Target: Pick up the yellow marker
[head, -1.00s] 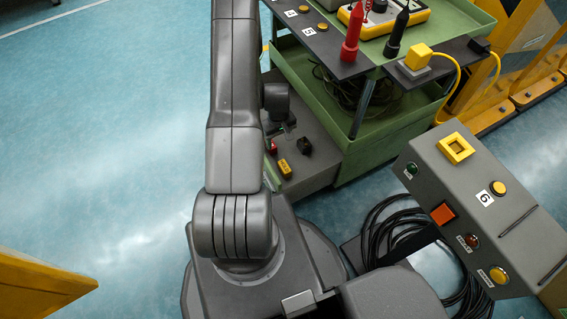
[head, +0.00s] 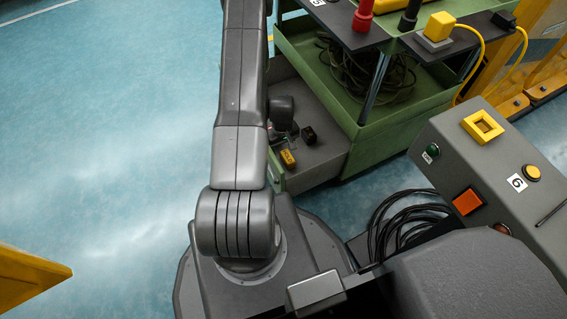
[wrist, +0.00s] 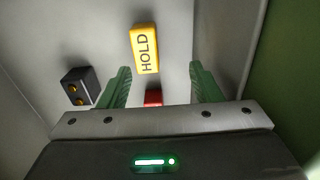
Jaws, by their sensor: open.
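The yellow marker (wrist: 145,50) is a small yellow block lettered HOLD, lying on the grey floor of an open drawer. It also shows in the head view (head: 288,158), just right of my arm. My gripper (wrist: 162,82) is open in the wrist view, with its two green fingers apart and nothing held between them. The marker appears ahead of the fingertips, nearer the left finger. A red block (wrist: 153,97) shows between the fingers, partly hidden by the gripper body. In the head view my arm hides most of the gripper.
Drawer walls stand close on both sides. The green cart (head: 372,150) with cables rises beside the drawer. A grey console (head: 470,150) stands at right. Open floor lies left.

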